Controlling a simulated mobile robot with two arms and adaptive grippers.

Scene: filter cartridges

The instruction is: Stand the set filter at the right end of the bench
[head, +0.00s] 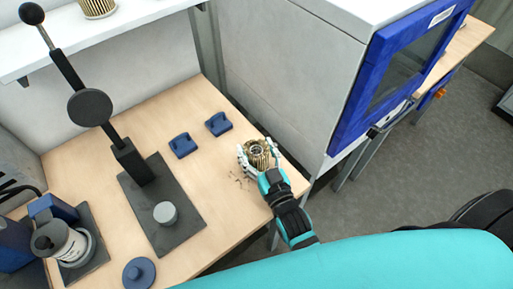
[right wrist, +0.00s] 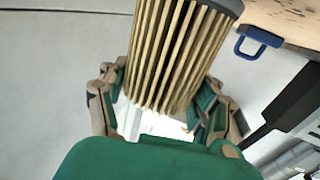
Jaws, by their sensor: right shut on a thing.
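The filter (head: 258,149) is a tan pleated cartridge with a dark end cap and a round hole on top. It is near the right end of the wooden bench (head: 215,150), roughly upright. My right gripper (head: 260,158) is shut on it, with fingers on both sides. In the right wrist view the pleats of the filter (right wrist: 175,50) fill the space between the fingers of the right gripper (right wrist: 165,108). Whether its bottom touches the bench is hidden. My left gripper is out of view.
A press (head: 128,160) with a lever stands left of centre. Two blue blocks (head: 182,145) (head: 218,124) lie behind. A blue disc (head: 139,272) and a grey canister (head: 65,243) are front left. Another pleated filter (head: 97,7) is on the shelf. A blue-framed cabinet (head: 310,60) stands right.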

